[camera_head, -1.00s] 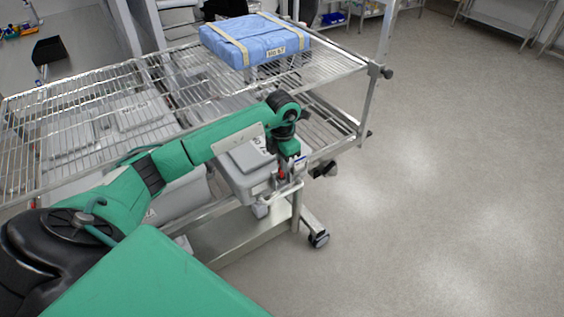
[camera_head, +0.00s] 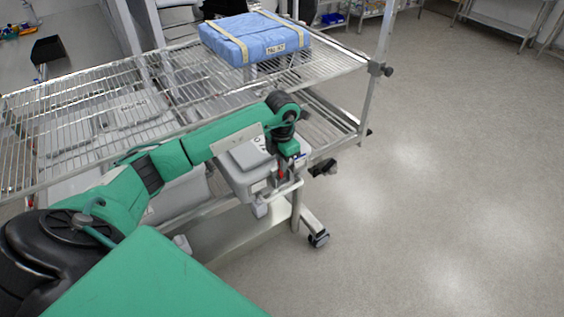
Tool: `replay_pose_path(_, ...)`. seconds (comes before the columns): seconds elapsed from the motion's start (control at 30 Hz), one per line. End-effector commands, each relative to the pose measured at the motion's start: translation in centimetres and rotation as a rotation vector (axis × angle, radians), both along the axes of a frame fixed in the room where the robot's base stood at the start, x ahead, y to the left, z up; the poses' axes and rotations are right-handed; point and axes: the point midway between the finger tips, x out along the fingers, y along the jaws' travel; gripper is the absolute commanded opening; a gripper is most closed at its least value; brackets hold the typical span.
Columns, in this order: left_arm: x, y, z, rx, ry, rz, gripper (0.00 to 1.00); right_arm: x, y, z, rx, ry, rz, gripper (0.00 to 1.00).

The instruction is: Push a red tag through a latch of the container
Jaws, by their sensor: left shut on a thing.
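The container (camera_head: 235,177) is a light grey box with a lid on the lower level of the wire cart, partly hidden behind my left arm. Its latch is at the right end, too small to make out clearly. My left gripper (camera_head: 283,172) points down at that right end and is shut on a small red tag (camera_head: 281,175). The tag is right beside the container's end; I cannot tell whether it is in the latch. My right gripper is not in view.
A wire shelf (camera_head: 60,110) spans the left and middle. A blue wrapped package (camera_head: 255,38) with tan straps sits on it. A cart post (camera_head: 378,75) stands right of my gripper. Other grey containers lie below the wires. The floor (camera_head: 450,170) at right is clear.

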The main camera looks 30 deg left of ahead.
Motion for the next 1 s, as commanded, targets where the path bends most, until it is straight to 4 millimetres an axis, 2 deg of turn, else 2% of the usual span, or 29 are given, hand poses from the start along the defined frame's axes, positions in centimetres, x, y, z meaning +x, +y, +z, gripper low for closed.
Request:
replay_pose_path(0.03, -0.26, -0.13, -0.52, 0.000, 0.010, -0.002, 0.00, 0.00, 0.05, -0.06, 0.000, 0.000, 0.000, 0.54)
replay_pose_path(0.43, -0.42, -0.21, -0.86, -0.001, 0.017, -0.004, 0.00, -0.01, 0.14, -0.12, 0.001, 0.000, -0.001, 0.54)
replay_pose_path(0.5, -0.44, -0.22, -0.90, 0.000, 0.017, -0.004, 0.18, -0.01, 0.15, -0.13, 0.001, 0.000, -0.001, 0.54)
replay_pose_path(0.57, -0.45, -0.18, -0.93, 0.001, 0.017, -0.003, 0.30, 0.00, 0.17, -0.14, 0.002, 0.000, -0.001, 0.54)
replay_pose_path(0.6, -0.44, -0.14, -0.94, 0.001, 0.018, -0.003, 0.32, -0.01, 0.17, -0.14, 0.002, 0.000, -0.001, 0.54)
replay_pose_path(1.0, -0.40, 0.17, -0.95, 0.006, 0.017, 0.002, 0.32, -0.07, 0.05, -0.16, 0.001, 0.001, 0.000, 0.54)
